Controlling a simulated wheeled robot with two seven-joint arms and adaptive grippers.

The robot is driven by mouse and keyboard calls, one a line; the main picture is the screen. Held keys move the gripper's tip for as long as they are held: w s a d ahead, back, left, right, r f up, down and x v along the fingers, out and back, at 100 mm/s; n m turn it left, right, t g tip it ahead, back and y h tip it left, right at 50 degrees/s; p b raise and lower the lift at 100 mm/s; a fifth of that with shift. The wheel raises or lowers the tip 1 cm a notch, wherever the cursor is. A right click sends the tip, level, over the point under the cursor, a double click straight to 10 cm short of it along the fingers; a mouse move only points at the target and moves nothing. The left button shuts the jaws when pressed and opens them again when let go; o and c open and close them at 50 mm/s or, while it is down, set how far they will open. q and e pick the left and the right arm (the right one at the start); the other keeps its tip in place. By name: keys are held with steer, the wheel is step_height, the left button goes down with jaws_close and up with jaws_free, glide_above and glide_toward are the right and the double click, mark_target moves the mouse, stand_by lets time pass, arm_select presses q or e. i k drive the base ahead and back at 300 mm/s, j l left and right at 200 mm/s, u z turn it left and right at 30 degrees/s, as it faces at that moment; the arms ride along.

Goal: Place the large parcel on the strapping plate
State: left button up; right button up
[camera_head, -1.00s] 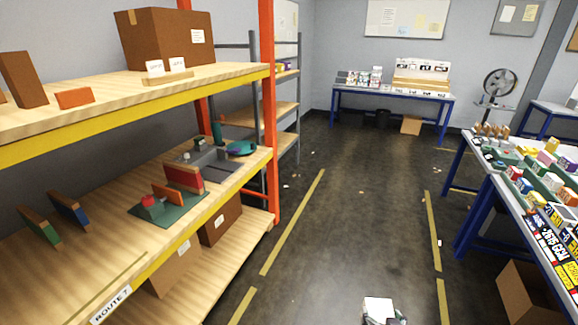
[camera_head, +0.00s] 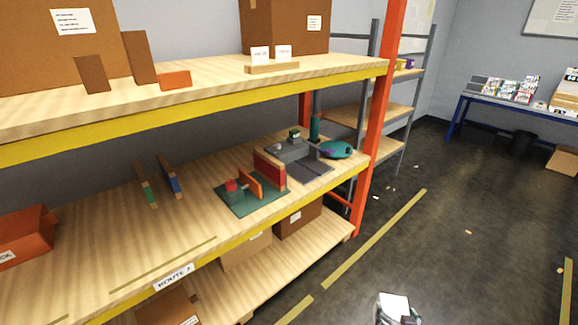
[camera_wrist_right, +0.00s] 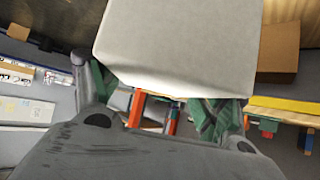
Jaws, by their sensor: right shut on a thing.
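My right gripper (camera_head: 398,314) shows at the bottom edge of the head view, out over the floor and apart from the shelf. It is shut on a pale box, perhaps the large parcel (camera_head: 393,302). In the right wrist view the pale box (camera_wrist_right: 175,45) fills the top middle, between the green-patterned fingertips. On the middle shelf stand a green plate (camera_head: 233,200) with red and orange blocks, and a dark grey plate (camera_head: 310,170) with a device behind it. I cannot tell which is the strapping plate. My left gripper is not in view.
The wooden middle shelf (camera_head: 105,245) has a yellow front edge and bare room at its front. An upright orange post (camera_head: 372,140) stands at its right end. Thin dividers (camera_head: 170,180) stand at its back. A red-orange bin (camera_head: 22,238) is at left.

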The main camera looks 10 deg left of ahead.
mark_target(307, 168)
steer(key=i+l+u, duration=0.2)
steer(key=i+u, duration=0.15)
steer(key=i+l+u, duration=0.75)
steer(key=k+j, duration=0.1)
